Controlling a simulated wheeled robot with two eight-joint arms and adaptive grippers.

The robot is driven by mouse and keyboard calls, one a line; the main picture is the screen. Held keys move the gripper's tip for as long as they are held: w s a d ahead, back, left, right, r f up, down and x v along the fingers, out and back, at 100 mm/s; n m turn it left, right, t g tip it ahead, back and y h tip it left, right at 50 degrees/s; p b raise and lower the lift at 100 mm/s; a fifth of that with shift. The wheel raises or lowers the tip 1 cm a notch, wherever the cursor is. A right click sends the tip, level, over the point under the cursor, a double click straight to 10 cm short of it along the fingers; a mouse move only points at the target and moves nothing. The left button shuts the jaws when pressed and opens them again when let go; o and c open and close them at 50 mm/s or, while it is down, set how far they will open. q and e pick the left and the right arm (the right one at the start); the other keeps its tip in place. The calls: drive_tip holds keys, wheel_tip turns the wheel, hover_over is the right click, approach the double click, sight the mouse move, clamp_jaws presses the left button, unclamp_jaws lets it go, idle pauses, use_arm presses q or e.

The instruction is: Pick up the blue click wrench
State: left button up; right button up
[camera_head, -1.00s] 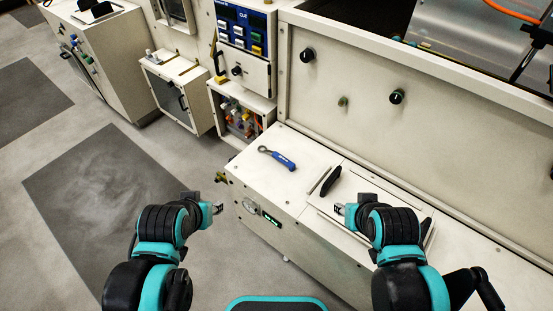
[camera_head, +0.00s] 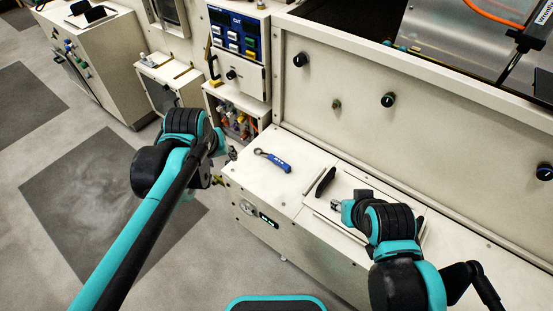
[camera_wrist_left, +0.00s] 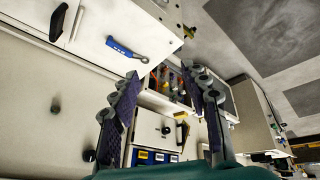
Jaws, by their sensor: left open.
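The blue click wrench (camera_head: 274,160) lies flat on the white cabinet top, its dark ring end toward the left and its blue handle toward the right. It also shows in the left wrist view (camera_wrist_left: 122,47), beyond the fingers. My left gripper (camera_head: 226,156) is to the left of the wrench, apart from it and near the cabinet's left edge. In the left wrist view its two fingers (camera_wrist_left: 168,82) are spread with nothing between them. My right gripper (camera_head: 338,204) is over the cabinet's right part, right of the wrench; its finger opening is too small to judge.
A black handle (camera_head: 325,182) stands on the cabinet top (camera_head: 278,186) right of the wrench. A white panel with knobs (camera_head: 388,100) rises behind. A nook of small coloured items (camera_head: 235,122) is beyond the left end. The top around the wrench is clear.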

use_arm(q)
drive_tip(key=w+d+f+n+g+p, duration=0.15)
drive_tip(key=w+d, duration=0.25)
drive_tip(key=w, duration=0.6)
drive_tip(key=n+g+p, duration=0.4)
drive_tip(key=n, duration=0.2)
hover_over(277, 159)
drive_tip(key=shift+m+t, duration=0.25)
drive_tip(key=f, duration=1.9)
drive_tip(key=shift+s+a+f, duration=0.1)
drive_tip(key=shift+s+a, duration=0.05)
drive_tip(key=shift+a, duration=0.15)
wheel_tip(277, 159, down, 3)
drive_tip(key=shift+d+r, duration=0.1)
wheel_tip(277, 159, down, 6)
drive_tip(key=b, duration=0.3)
drive_tip(key=shift+d+r, duration=0.15)
drive_tip(key=shift+r, duration=0.2)
clamp_jaws()
